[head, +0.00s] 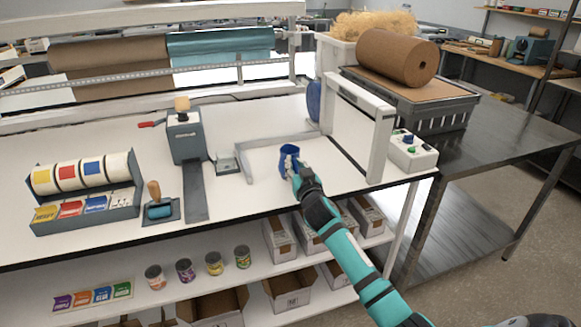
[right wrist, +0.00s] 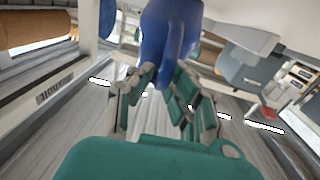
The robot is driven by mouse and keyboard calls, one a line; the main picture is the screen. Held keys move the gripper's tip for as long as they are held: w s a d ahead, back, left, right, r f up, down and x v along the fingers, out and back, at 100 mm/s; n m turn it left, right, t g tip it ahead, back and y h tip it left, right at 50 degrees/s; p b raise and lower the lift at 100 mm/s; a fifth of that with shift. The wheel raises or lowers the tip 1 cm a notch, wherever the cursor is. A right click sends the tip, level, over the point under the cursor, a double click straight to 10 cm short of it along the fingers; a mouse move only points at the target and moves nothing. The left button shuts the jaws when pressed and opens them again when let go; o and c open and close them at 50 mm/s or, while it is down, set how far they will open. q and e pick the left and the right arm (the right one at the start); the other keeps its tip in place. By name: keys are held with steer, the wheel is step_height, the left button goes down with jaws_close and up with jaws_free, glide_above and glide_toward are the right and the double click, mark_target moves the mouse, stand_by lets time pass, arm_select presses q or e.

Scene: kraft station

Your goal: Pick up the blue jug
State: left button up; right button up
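The blue jug (head: 289,154) is at my right gripper (head: 294,171), over the white worktop near its front edge. It looks slightly tilted, and I cannot tell whether its base touches the worktop. In the right wrist view, the jug (right wrist: 168,38) fills the top middle. The fingers of my right gripper (right wrist: 162,84) close in on its narrow part from both sides and appear shut on it. The fingers hide part of the jug. My left gripper is not in view.
Left of the jug stand a grey lever press (head: 186,138) and a rack of tape rolls (head: 87,188). A white frame (head: 352,130) and a button box (head: 411,153) stand to the right. Another blue object (head: 314,100) is behind. Tins and boxes fill the lower shelf (head: 140,296).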

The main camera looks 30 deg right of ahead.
jaws_close()
steer(key=shift+r, duration=0.25)
steer(key=shift+r, duration=1.55)
steer(key=a+b+v, duration=0.1)
steer(key=v, duration=0.7)
steer(key=r+b+v, duration=0.1)
steer(key=v, duration=0.6)
steer(key=shift+a+r+b, duration=0.3)
steer(key=shift+a+b, duration=0.1)
steer(key=shift+a, duration=0.1)
steer(key=shift+s, duration=0.15)
